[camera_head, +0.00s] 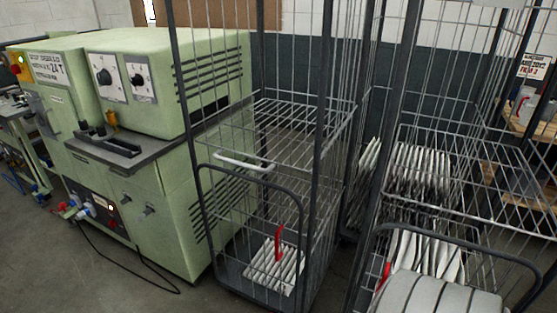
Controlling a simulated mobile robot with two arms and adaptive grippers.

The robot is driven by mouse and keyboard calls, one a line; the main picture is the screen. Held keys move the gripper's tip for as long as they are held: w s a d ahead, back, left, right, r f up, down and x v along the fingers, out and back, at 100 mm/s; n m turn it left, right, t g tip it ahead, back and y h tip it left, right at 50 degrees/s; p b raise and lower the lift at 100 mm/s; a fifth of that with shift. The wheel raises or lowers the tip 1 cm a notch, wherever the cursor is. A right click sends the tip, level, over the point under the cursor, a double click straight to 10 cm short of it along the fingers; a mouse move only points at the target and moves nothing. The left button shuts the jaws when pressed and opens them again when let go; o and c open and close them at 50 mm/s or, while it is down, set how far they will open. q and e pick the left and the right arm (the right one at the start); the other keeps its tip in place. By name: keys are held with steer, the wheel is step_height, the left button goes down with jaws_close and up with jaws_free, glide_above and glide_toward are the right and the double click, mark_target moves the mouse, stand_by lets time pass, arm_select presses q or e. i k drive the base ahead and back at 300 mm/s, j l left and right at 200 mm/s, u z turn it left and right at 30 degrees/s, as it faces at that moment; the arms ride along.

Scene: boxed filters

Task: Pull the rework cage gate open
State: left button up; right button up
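Two wire roll cages stand side by side, and I cannot read which one is the rework cage. The middle cage (324,105) has a low dark-framed front gate (250,178), which appears upright and shut across its front. A pale bar handle (243,161) shows near the gate's top. A red piece (278,243) stands by pale pleated filters (270,268) low in this cage. The right cage (398,100) has a similar dark-framed gate (455,234), with a red piece (384,276) low on its left. Neither gripper is in view.
A green machine (165,190) stands close to the left of the middle cage. A black cable (118,265) lies on the floor before it. White filters (420,168) fill part of the right cage. A wooden shelf (530,125) is at far right.

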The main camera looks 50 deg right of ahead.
mark_target(278, 256)
steer(key=z, duration=1.3)
